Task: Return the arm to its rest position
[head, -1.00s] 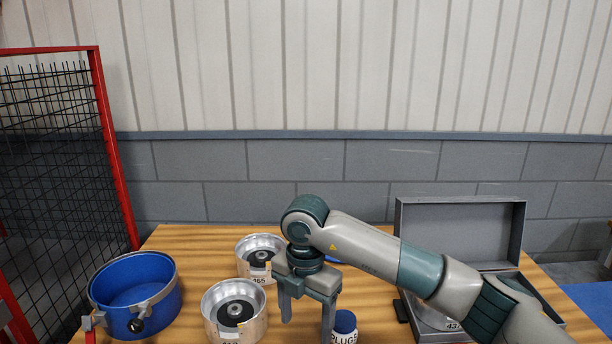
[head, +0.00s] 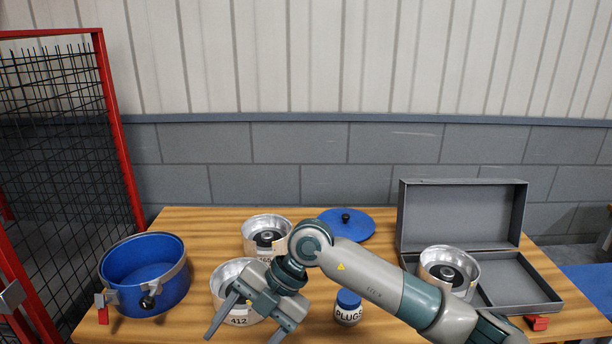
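My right arm comes in from the lower right and reaches left across the table (head: 205,220). Its gripper (head: 240,335) is open, its two fingers spread and pointing down and left, with nothing seen between them. It hangs in front of a silver clutch drum labelled 412 (head: 228,276) and hides part of it; whether they touch cannot be told. A second silver drum (head: 262,222) stands behind, its label partly hidden by the arm. A third drum (head: 455,262) sits in the open grey case (head: 520,294).
A blue pot (head: 120,285) with clamps stands at the left, and its blue lid (head: 335,222) lies at the back. A PLUGS jar (head: 347,312) stands close beside the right gripper and forearm. A red-framed mesh rack (head: 115,120) borders the left side.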

